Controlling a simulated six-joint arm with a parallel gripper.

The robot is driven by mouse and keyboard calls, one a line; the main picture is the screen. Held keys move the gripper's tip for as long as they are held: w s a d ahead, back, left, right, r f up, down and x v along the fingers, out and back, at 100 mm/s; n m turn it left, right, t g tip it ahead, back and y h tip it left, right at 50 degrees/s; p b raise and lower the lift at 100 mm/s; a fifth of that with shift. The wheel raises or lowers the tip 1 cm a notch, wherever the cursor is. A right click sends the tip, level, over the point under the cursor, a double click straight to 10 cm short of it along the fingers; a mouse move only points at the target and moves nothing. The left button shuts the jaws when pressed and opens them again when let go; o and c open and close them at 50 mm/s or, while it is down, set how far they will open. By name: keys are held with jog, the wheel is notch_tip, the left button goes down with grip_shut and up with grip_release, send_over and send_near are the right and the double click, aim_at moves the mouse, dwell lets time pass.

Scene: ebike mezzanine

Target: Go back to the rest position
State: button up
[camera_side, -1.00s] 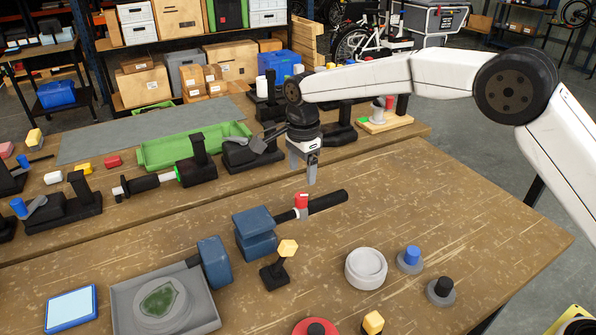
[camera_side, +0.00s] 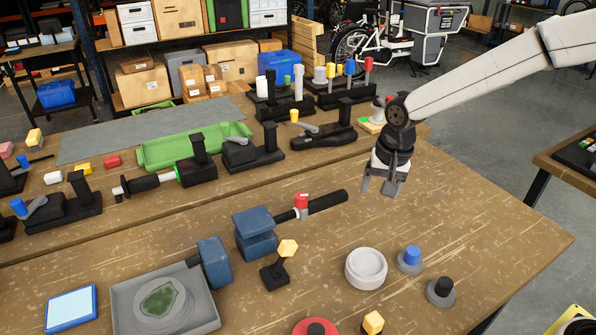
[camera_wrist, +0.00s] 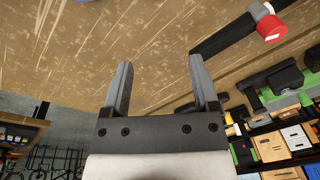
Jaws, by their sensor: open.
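My gripper (camera_side: 381,190) is in the side view, above the right part of the wooden workbench (camera_side: 470,215), pointing down. It is open with nothing between the fingers. In the wrist view my gripper (camera_wrist: 160,85) also shows two fingers apart and empty, with bare bench beyond them. The black bar with a red-capped white collar (camera_side: 301,205) lies to the left of my gripper, apart from it. The bar also shows at the upper right of the wrist view (camera_wrist: 228,32).
A blue vise (camera_side: 255,232), a white round dish (camera_side: 366,268), a blue-knobbed piece (camera_side: 410,258) and a black-knobbed piece (camera_side: 441,291) stand on the front bench. A green tray (camera_side: 165,150) and several black fixtures line the back bench. The bench's right side is clear.

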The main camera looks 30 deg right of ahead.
jog(key=s+d+f+n, duration=0.1)
jog(key=s+d+n, duration=0.1)
jog(key=s, duration=0.5)
jog(key=s+d+f+n+t, duration=0.1)
jog(key=s+d+f+n, duration=0.1)
jog(key=s+n, duration=0.3)
jog(key=s+d, duration=0.1)
jog(key=s, duration=0.2)
jog(key=shift+s+d, duration=0.25)
jog(key=shift+d, duration=0.05)
